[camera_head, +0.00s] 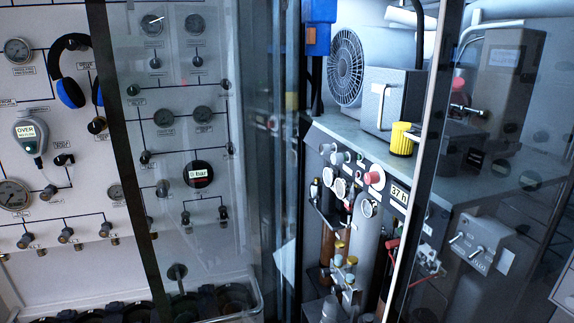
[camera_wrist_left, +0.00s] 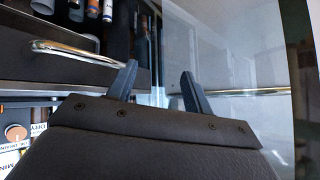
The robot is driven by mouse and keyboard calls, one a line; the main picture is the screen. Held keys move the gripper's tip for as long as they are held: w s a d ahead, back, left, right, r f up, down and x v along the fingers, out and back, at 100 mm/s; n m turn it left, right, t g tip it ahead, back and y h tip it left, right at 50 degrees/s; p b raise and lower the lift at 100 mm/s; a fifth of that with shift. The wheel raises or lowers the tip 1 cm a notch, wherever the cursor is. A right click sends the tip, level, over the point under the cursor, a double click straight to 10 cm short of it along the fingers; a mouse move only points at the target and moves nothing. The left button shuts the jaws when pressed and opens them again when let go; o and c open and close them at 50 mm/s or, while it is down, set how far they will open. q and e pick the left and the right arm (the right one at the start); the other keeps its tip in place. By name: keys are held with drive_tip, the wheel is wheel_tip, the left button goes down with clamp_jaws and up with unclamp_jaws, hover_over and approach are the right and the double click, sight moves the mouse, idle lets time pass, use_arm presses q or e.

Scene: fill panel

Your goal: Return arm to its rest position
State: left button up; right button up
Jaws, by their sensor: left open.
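My left gripper (camera_wrist_left: 158,82) shows in the left wrist view with its two dark blue-grey fingers apart. Nothing is between the fingers. A dark drawer front with a chrome handle (camera_wrist_left: 72,47) lies beyond it on the left, and a pale glassy panel lies on the right. No gripper or arm shows in the head view, and my right gripper is in neither view.
The head view shows a white gauge panel (camera_head: 100,185) on the left, glass doors with dark frames (camera_head: 125,150), and a cabinet with a fan (camera_head: 345,67), a yellow knob (camera_head: 402,138) and several gas cylinders. Tools stand in the drawer in the wrist view.

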use_arm(q)
drive_tip(key=s+a+f+n+g, duration=0.1)
drive_tip(key=s+f+g, duration=0.1)
drive_tip(key=s+f, duration=0.5)
drive_tip(key=s+a+f+n+g+y+b, duration=0.1)
drive_tip(key=s+f+g, duration=0.2)
drive_tip(key=s+f, duration=0.5)
drive_tip(key=s+a+f+n+g+b, duration=0.1)
drive_tip(key=s+f, duration=0.7)
drive_tip(key=s, duration=1.4)
drive_tip(key=shift+a+g, duration=0.2)
drive_tip(key=shift+g, duration=0.6)
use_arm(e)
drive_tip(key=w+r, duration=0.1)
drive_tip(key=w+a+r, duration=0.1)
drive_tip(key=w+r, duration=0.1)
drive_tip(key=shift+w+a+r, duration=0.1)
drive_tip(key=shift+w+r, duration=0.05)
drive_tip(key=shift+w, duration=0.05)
use_arm(q)
drive_tip(key=shift+w, duration=0.15)
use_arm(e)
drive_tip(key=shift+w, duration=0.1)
